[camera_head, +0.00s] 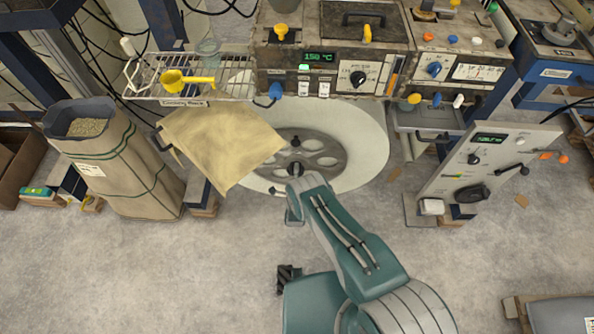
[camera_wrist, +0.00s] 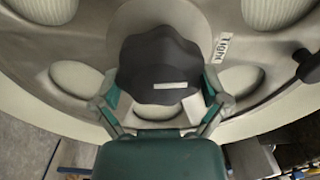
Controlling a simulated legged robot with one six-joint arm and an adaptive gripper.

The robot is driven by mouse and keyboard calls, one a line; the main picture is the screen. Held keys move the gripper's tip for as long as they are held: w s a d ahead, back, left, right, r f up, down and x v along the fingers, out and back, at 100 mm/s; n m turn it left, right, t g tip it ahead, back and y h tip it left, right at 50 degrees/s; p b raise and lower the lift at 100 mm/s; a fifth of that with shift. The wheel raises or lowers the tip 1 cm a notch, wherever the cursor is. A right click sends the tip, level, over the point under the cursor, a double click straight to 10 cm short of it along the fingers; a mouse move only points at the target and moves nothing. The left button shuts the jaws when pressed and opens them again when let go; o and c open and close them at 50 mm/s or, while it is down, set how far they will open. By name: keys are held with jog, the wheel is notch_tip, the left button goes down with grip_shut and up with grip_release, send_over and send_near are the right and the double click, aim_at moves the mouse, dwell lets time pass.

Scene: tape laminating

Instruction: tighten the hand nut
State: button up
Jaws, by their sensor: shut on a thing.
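The hand nut (camera_wrist: 160,62) is a dark, lobed knob at the centre of a grey reel hub in the wrist view. It has a small pale mark on its front. My gripper (camera_wrist: 160,92) has one finger on each side of the nut and is shut on it. A label reading "Tight" (camera_wrist: 221,47) is on the hub, right of the nut. In the head view, my arm reaches the front of the large pale reel (camera_head: 362,150); my fingers and their hold on the nut cannot be made out there.
A dark handle (camera_wrist: 307,66) sticks out from the reel on the right. A yellowish sheet (camera_head: 222,145) hangs left of the reel, beside a sack (camera_head: 125,165). A control panel (camera_head: 487,165) stands on the right. The floor in front is mostly clear.

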jog(key=shift+s+d+f+m, duration=0.15)
jog(key=shift+d+f+m, duration=0.15)
jog(key=shift+m, duration=0.3)
jog(key=o, duration=0.8)
jog(key=shift+c, duration=0.2)
jog(key=s, duration=1.1)
jog(key=shift+s+a, duration=0.3)
jog(key=shift+s, duration=0.1)
jog(key=shift+r, duration=0.1)
